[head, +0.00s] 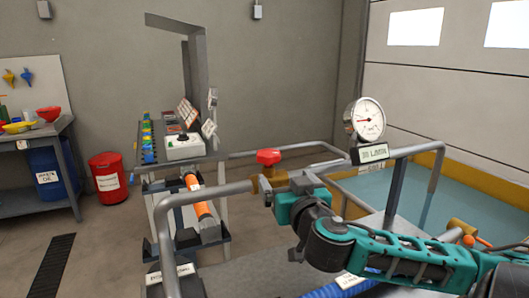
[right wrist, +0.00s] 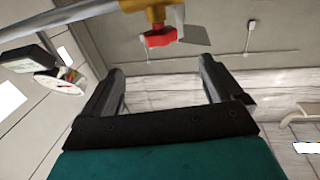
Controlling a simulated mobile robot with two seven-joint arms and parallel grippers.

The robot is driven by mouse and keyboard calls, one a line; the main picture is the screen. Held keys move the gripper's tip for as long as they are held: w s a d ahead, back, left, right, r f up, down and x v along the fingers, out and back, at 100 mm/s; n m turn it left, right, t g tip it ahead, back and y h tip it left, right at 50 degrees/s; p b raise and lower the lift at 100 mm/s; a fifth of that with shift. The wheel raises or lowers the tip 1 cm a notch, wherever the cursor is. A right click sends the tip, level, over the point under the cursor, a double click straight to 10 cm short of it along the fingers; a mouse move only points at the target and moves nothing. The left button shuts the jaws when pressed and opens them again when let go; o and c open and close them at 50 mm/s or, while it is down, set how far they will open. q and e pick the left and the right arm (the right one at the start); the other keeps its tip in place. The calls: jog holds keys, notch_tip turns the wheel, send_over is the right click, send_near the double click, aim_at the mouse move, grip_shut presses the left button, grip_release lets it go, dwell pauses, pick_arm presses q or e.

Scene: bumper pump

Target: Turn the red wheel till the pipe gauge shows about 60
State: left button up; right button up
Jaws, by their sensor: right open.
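The red wheel (head: 268,157) sits on a brass valve on the grey pipe, left of centre in the head view. In the right wrist view the red wheel (right wrist: 160,37) is beyond the fingertips, with clear space between. The round white pipe gauge (head: 368,115) stands on the pipe to the right; its needle points roughly left, and its numbers are too small to read. The gauge (right wrist: 60,84) also shows at the left of the right wrist view. My right gripper (head: 303,181) is open and empty, to the right of the wheel and apart from it. My left gripper is out of view.
Grey pipe rails (head: 205,193) run around the wheel and gauge. A water basin with a yellow rim (head: 484,187) lies at right. A bench with a white box (head: 185,147) stands behind, and a red bin (head: 107,176) at left. Floor at left is mostly clear.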

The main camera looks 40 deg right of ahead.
aim_at(272, 160)
jog(key=p+x, duration=0.1)
jog(key=x, duration=1.2)
jog(key=shift+w+r, duration=0.1)
jog(key=shift+w, duration=0.1)
jog(key=c, duration=1)
